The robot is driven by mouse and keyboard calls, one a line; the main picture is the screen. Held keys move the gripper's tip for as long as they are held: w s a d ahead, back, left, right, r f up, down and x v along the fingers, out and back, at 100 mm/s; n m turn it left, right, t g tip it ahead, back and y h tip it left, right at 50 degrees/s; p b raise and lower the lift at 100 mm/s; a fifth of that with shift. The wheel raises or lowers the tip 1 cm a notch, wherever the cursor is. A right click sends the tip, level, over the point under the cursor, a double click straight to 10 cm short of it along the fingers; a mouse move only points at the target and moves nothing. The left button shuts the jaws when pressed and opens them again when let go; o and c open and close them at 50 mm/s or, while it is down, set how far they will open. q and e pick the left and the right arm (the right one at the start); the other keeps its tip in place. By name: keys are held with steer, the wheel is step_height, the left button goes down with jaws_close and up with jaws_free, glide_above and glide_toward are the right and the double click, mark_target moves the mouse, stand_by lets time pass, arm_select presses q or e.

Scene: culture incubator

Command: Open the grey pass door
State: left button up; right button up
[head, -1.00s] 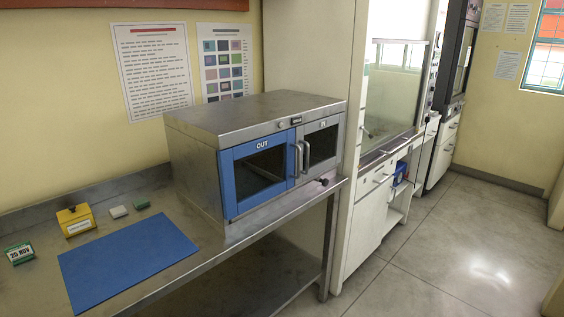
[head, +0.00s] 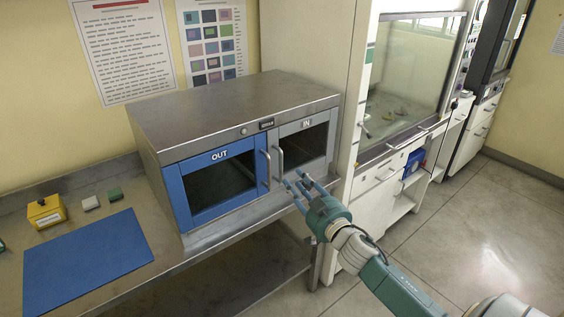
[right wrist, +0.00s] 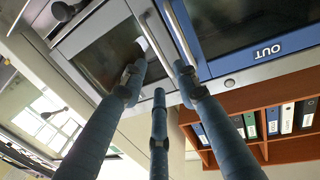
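The grey pass door (head: 304,146), marked IN, is the right door of a steel pass box (head: 230,108) on the bench. It looks shut, and its upright bar handle (head: 280,163) is on its left edge. In the right wrist view, the picture is turned over and the grey door (right wrist: 73,43) is left of the blue door. My right gripper (head: 297,183) is in front of the grey door's lower part, near the handle. Its fingers (right wrist: 158,82) are spread and hold nothing; whether they touch the handle cannot be told. My left gripper is out of view.
The blue OUT door (head: 220,180) with its own handle (head: 265,168) is close beside. A blue mat (head: 85,260) and a yellow box (head: 46,212) lie on the bench to the left. A white fume cupboard (head: 385,185) stands to the right.

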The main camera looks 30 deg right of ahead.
steer(key=shift+w+d+f+p, duration=0.1)
steer(key=shift+w+d+p, duration=0.2)
steer(key=shift+w, duration=1.45)
steer(key=shift+w+d+p, duration=0.15)
steer(key=shift+w+p, duration=0.15)
steer(key=shift+w, duration=1.4)
steer(key=shift+w+d+f+p, duration=0.1)
steer(key=shift+w+d+p, duration=0.2)
steer(key=shift+w, duration=1.45)
steer(key=shift+c, duration=0.5)
jaws_close()
